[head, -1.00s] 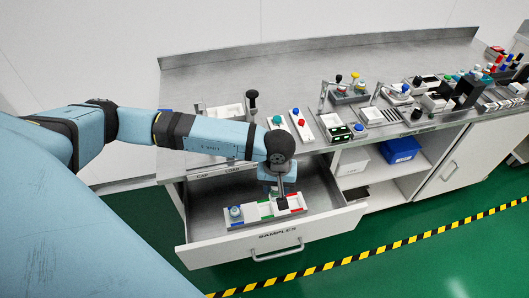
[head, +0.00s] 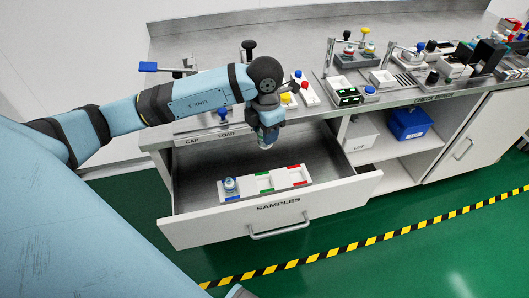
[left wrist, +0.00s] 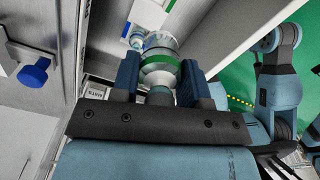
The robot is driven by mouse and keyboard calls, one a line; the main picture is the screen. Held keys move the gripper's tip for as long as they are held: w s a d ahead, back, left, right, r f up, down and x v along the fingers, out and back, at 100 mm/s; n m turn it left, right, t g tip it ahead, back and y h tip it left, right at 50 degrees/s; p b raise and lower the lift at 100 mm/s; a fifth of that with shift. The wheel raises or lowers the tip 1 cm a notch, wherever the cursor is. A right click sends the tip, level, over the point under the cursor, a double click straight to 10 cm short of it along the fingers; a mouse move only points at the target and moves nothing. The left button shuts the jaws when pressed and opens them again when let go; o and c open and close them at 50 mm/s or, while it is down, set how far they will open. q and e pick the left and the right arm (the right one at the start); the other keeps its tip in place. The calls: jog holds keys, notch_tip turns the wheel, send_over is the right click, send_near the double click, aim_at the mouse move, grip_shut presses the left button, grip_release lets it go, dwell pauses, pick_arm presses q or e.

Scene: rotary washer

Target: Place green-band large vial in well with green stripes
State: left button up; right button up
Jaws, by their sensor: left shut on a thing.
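My left gripper (head: 267,121) is shut on the green-band large vial (head: 266,138) and holds it in the air above the back part of the open drawer. In the left wrist view the vial (left wrist: 160,66) sits between the two fingers (left wrist: 158,85), with a clear body and a green band. The white sample rack (head: 292,177) lies in the drawer below. Its middle well with green stripes (head: 264,182) looks empty. A blue-marked vial (head: 230,185) stands in the left well, by blue stripes. The right well with red stripes looks empty. My right gripper is not clearly seen.
The open drawer (head: 277,207) juts out in front of the bench, with its handle (head: 280,229) at the front. The bench top holds button boxes, a small display (head: 347,95) and several racks. A blue bin (head: 409,122) stands on a shelf to the right.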

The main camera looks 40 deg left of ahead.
pick_arm(q)
jog(key=shift+f+n, duration=0.15)
jog(key=shift+n, duration=0.15)
notch_tip(320, 180, down, 16)
jog(key=shift+a+r+b, duration=0.1)
jog(key=shift+r+b, duration=0.1)
jog(key=shift+b, duration=0.4)
jog(key=shift+f, duration=2.05)
pick_arm(e)
jog(key=shift+f, duration=0.4)
pick_arm(q)
jog(key=shift+f+b, duration=0.15)
jog(key=shift+b, duration=0.2)
jog(key=o, duration=0.9)
pick_arm(e)
jog(key=shift+w+a, duration=0.1)
